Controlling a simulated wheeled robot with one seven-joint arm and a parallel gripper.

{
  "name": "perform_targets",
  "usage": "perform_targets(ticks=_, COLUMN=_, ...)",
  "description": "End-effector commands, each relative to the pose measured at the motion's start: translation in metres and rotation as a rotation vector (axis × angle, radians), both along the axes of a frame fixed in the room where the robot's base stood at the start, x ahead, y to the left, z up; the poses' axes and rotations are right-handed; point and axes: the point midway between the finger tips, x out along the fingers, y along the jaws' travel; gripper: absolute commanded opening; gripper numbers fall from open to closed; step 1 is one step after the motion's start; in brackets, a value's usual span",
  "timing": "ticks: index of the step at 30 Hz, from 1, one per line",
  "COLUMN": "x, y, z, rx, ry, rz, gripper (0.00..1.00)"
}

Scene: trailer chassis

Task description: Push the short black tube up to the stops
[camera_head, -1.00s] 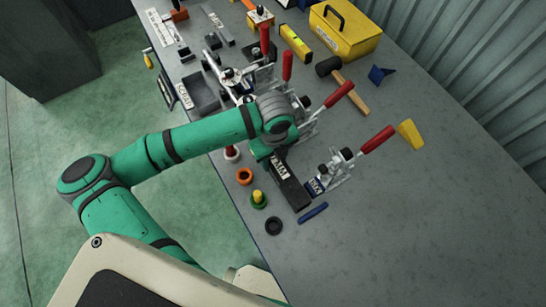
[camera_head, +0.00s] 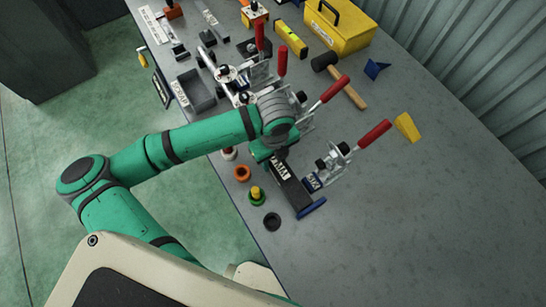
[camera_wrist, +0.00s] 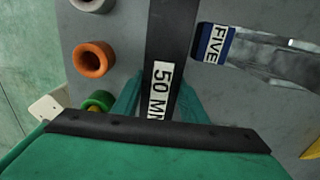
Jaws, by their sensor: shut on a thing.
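The short black tube (camera_head: 289,188), with a white label, lies along the grey bench in the head view. In the wrist view the tube (camera_wrist: 171,30) runs up the middle, its label starting with "50 M". My gripper (camera_wrist: 158,100) is shut on the tube, one green finger on each side. A blue bar (camera_head: 313,208) lies across the tube's lower-right end. The tube end looks touching or almost touching it; I cannot tell which. A blue block marked "FIVE" (camera_wrist: 213,43) stands just right of the tube, on a toggle clamp (camera_head: 333,162).
An orange ring (camera_head: 242,173), a green-yellow piece (camera_head: 257,195) and a black ring (camera_head: 272,222) sit at the left bench edge. A mallet (camera_head: 347,88) lies behind. The bench's lower right is clear.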

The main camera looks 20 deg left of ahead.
Motion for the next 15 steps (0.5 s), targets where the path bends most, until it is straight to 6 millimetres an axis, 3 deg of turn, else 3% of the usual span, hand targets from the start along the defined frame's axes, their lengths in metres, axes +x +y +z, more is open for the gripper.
perform_targets(ticks=15, x=-0.0019, y=-0.0055, z=0.0000, rx=-0.002, ry=0.000, rz=-0.002, gripper=0.00)
